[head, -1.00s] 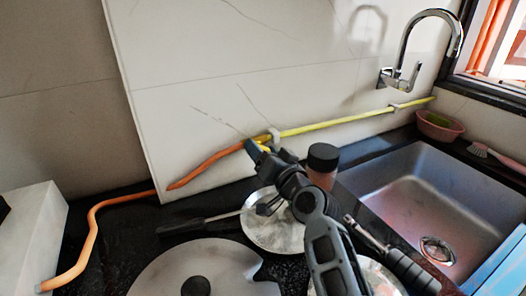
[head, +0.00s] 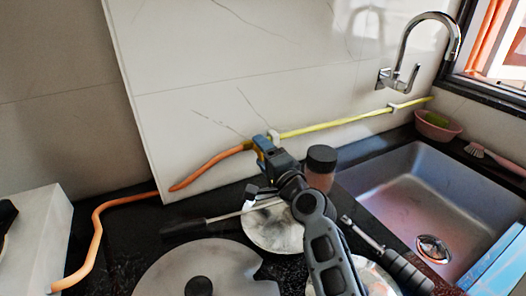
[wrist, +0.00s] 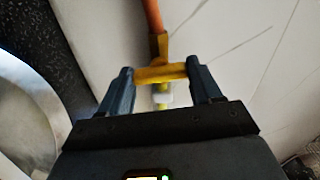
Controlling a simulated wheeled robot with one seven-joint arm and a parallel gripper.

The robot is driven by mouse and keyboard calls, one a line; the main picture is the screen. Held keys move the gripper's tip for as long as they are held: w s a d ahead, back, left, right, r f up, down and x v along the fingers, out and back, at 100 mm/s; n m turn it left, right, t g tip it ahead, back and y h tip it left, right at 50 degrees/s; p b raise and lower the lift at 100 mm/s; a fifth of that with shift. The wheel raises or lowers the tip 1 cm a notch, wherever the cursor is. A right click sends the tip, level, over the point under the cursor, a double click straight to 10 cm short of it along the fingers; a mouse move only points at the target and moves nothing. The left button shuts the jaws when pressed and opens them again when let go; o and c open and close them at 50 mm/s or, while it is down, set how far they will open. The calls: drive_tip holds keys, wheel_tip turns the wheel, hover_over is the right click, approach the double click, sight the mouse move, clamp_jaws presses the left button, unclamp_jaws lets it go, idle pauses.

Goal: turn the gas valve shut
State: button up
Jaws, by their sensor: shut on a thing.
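The gas valve's yellow handle (wrist: 160,73) spans the gap between my two blue fingers in the wrist view. My gripper (wrist: 160,80) is shut on this handle, with a finger at each end. The handle lies crosswise to the line of the pipe there. In the head view my gripper (head: 265,147) is at the wall, where the orange hose (head: 213,166) meets the yellow gas pipe (head: 335,122). The valve body is mostly hidden behind my gripper in the head view.
A dark-lidded jar (head: 321,166) stands just right of my wrist. Pan lids (head: 165,275) and dark handles lie below my arm. The sink (head: 400,190) and faucet (head: 385,78) are at the right. A white block (head: 35,235) stands at the left.

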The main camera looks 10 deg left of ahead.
drive_tip(key=shift+s+a+m, duration=0.15)
drive_tip(key=shift+a+m, duration=0.1)
drive_tip(key=shift+m, duration=0.35)
drive_tip(key=shift+f, duration=0.1)
drive_tip(key=o, duration=1.1)
drive_tip(key=shift+d, duration=0.15)
drive_tip(key=shift+c, duration=0.2)
drive_tip(key=shift+p+v, duration=0.45)
drive_tip(key=shift+v, duration=3.4)
